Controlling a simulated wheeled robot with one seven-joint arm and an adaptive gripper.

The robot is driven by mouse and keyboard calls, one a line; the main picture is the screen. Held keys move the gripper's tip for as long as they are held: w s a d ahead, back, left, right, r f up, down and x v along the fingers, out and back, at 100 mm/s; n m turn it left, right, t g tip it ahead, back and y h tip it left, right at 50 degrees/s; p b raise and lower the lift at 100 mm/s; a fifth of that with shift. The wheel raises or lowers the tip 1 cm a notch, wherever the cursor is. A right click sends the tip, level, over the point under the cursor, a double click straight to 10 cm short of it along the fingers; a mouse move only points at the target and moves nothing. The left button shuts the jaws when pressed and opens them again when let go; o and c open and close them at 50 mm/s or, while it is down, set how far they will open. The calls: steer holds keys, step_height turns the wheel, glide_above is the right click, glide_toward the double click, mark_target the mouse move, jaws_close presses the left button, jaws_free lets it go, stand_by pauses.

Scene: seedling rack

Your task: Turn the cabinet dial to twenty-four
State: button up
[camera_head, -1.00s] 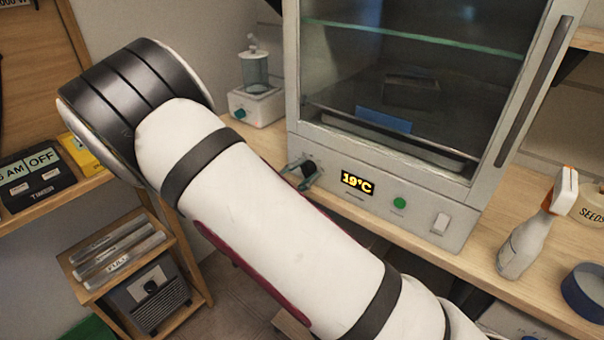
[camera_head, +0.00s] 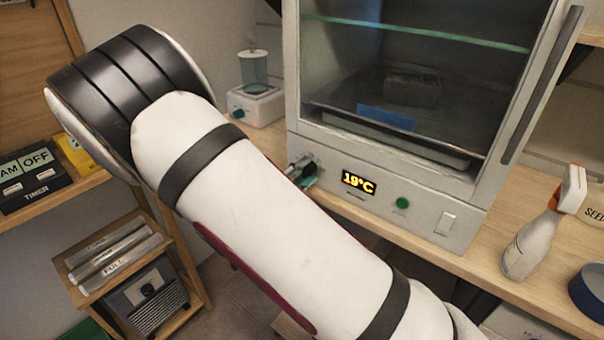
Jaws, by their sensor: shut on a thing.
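The cabinet (camera_head: 410,196) is a grey box with a glass door and a lower front panel. Its yellow display (camera_head: 359,183) reads 19°C. The dial (camera_head: 310,168) is at the left end of this panel, dark and mostly covered. My gripper (camera_head: 303,170) is at the dial, its fingers shut on it. My arm hides much of the gripper and the area below it.
A green button (camera_head: 402,203) and a white rocker switch (camera_head: 446,223) are right of the display. A spray bottle (camera_head: 533,243) and a blue ring-shaped dish (camera_head: 590,290) stand on the bench at right. A small white device (camera_head: 256,105) stands left of the cabinet.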

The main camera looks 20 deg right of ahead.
steer(key=shift+f, duration=0.1)
stand_by(0.3)
steer(key=o, duration=1.2)
steer(key=shift+c, duration=0.2)
steer(key=v, duration=1.2)
